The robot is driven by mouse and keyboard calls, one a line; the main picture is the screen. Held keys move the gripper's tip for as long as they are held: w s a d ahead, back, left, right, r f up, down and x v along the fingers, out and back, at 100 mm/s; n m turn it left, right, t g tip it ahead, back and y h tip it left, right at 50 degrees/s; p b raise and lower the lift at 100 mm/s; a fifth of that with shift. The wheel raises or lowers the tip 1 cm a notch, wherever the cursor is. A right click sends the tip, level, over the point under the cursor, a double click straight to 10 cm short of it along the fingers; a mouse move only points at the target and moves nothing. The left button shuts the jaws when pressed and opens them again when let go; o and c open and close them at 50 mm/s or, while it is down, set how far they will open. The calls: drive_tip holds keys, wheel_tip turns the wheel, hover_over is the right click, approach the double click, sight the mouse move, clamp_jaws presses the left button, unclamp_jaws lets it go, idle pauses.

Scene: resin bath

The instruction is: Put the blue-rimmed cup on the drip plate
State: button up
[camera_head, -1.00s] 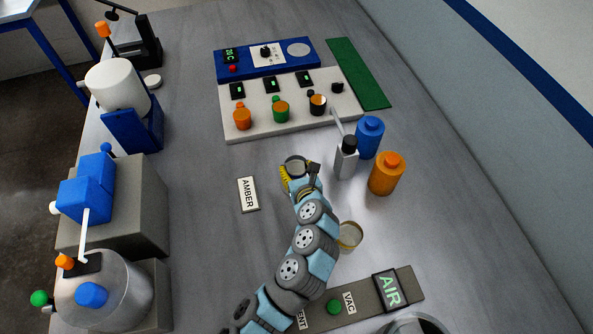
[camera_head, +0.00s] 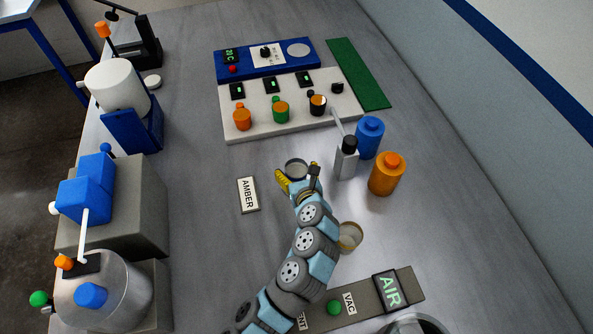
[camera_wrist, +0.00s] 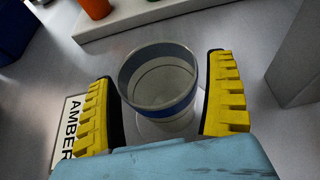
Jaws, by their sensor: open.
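The blue-rimmed cup (camera_wrist: 160,82) is a clear, open cup with a blue band, upright between my fingers in the wrist view. In the head view the cup (camera_head: 296,168) shows on the grey bench, just beyond my gripper. My gripper (camera_head: 298,176) is open, with one yellow-padded finger on each side of the cup; the fingers (camera_wrist: 165,105) also show in the wrist view. Narrow gaps seem to separate the pads from the cup. I cannot tell which thing is the drip plate; a pale round disc (camera_head: 299,49) lies on the blue control unit.
An AMBER label (camera_head: 248,195) lies left of the cup. Another cup (camera_head: 350,237) sits beside my arm. A white station (camera_head: 290,108) and green strip (camera_head: 358,74) lie beyond.

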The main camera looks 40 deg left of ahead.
drive_tip(key=p+v, duration=0.1)
drive_tip(key=v, duration=1.1)
idle(0.5)
